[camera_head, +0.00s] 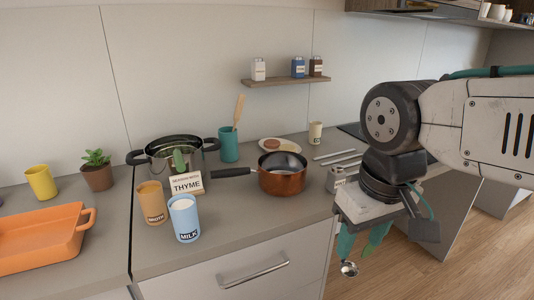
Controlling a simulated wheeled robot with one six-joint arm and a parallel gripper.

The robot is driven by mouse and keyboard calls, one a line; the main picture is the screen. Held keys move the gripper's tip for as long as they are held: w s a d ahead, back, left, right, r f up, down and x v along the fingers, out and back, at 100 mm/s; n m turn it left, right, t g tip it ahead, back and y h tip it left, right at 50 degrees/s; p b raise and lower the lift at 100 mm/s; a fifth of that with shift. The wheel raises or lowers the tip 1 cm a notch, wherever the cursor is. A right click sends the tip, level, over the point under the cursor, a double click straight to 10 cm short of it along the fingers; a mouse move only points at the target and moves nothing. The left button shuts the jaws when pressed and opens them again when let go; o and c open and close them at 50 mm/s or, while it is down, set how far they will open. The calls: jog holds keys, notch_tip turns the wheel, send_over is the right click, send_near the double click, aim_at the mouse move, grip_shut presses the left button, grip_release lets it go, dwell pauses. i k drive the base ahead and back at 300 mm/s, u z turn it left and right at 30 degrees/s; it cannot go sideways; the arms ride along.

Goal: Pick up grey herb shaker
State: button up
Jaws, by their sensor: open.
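A pale grey-white shaker (258,69) with a small label stands upright at the left end of the wall shelf (285,82). It is the closest match I see to a grey herb shaker, but its label is too small to read. My gripper (357,252) is at the right, in front of the counter edge, pointing down with its teal fingers apart. A sign (186,184) on the counter reads thyme.
Blue (298,67) and brown (315,66) shakers share the shelf. Below stand a steel pot (165,160), a copper pan (282,180), a teal utensil cup (228,146) and a milk cup (185,218). A grey metal object (337,178) is partly hidden by my arm.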

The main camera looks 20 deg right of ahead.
aim_at(336, 175)
jog(key=z, duration=3.2)
jog(key=k, duration=1)
jog(key=u, duration=1.15)
jog(key=i, duration=0.5)
jog(key=z, duration=0.05)
